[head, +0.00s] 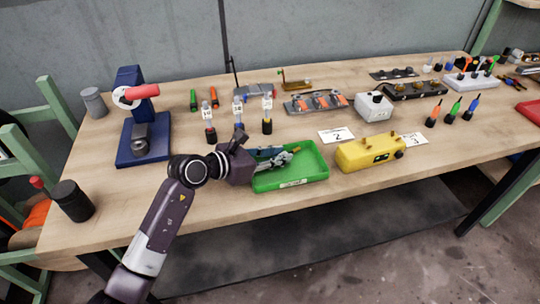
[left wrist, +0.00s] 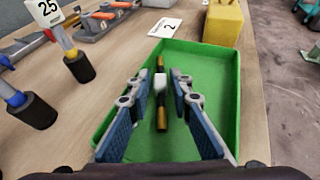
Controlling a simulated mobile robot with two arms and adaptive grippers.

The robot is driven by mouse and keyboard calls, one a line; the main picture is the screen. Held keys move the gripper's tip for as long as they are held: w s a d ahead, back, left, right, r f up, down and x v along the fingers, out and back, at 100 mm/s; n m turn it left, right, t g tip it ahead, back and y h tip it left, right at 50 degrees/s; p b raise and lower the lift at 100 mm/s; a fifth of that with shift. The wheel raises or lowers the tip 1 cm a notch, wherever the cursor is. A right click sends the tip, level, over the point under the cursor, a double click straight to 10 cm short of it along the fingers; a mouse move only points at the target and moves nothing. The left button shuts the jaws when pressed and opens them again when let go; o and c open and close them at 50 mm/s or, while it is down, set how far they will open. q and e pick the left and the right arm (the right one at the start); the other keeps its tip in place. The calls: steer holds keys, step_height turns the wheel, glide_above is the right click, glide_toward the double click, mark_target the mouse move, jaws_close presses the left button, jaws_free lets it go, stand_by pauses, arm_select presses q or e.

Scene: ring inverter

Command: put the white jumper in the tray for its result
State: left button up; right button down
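The green tray (head: 318,172) sits near the front middle of the table, and it fills much of the left wrist view (left wrist: 222,62). My right gripper is not in view.
A yellow box (head: 368,153) stands right of the tray, with a card marked 2 (head: 337,135) behind. Upright coloured plugs with tags (head: 239,112) stand behind my gripper. A blue press-like device (head: 141,120) is at left. The table's front edge is close to the tray.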

arm_select(q)
steer(key=b+v, duration=0.1)
steer(key=v, duration=1.1)
